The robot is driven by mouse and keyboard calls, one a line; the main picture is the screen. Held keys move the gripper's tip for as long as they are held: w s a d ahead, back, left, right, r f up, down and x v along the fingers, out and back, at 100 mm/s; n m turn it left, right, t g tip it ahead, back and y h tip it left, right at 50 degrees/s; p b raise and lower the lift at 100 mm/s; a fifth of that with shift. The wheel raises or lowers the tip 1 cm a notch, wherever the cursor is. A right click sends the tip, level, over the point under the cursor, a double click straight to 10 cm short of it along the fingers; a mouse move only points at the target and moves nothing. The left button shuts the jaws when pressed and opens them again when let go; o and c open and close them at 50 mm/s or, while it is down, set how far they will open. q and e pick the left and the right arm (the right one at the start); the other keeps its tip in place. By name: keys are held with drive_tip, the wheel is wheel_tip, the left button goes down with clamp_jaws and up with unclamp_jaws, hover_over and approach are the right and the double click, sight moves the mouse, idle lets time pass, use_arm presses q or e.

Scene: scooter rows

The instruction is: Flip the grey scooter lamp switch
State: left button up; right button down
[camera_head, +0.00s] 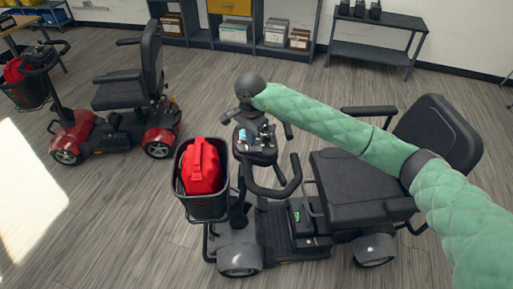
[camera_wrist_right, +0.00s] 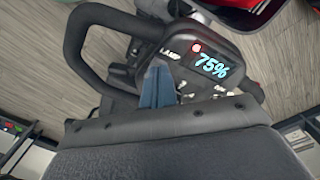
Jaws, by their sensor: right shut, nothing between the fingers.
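The grey scooter (camera_head: 238,258) stands in the middle of the head view, with its black tiller and control panel (camera_head: 254,150) left of the seat. The panel shows a lit 75% display (camera_wrist_right: 212,65) and a red light (camera_wrist_right: 196,46). The lamp switch cannot be made out; the fingers cover that area. Whether they touch it cannot be told. My left gripper is not in view.
The scooter's loop handlebar (camera_wrist_right: 88,45) curves beside the fingers. A red scooter (camera_head: 75,130) stands at left. Shelves (camera_head: 372,50) line the back wall. Floor between the scooters is clear.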

drive_tip(key=shift+f+b, duration=0.9)
drive_tip(key=shift+f, duration=0.05)
idle(0.8)
drive_tip(key=shift+r, duration=3.55)
